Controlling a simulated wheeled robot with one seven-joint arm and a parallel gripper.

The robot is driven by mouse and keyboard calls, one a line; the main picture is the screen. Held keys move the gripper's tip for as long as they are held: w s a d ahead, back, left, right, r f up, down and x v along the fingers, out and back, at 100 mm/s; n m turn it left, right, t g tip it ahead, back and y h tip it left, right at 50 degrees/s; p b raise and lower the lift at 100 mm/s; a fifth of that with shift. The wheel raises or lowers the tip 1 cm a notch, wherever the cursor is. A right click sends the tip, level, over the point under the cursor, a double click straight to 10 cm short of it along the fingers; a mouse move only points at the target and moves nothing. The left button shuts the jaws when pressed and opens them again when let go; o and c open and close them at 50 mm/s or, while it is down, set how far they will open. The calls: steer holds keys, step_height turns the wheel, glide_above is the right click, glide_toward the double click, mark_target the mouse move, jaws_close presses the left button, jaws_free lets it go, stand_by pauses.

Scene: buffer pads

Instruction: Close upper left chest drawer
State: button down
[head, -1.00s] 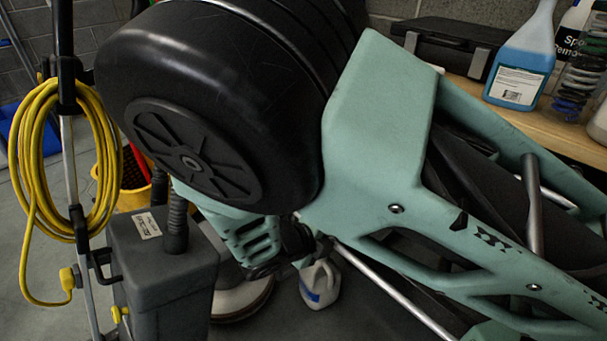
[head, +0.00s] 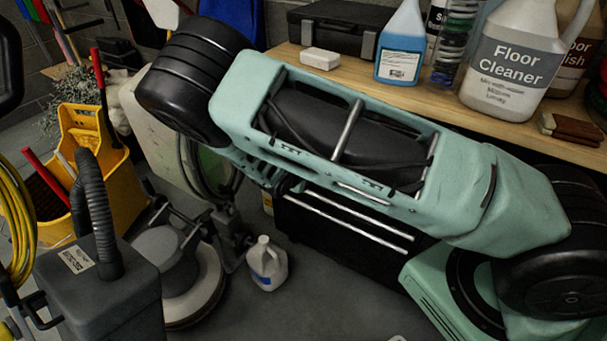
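A black chest (head: 335,240) with long silver drawer edges stands under the wooden worktop in the head view. My teal and black arm crosses in front of it and hides its upper part. I cannot tell which drawer is the upper left one or how far it stands out. My gripper is out of view.
The worktop (head: 545,140) holds a floor cleaner jug (head: 512,85), a blue spray bottle (head: 402,55) and a black case (head: 330,35). A white jug (head: 267,265) and a floor polisher (head: 180,270) stand on the floor. A yellow mop bucket (head: 75,130) is left.

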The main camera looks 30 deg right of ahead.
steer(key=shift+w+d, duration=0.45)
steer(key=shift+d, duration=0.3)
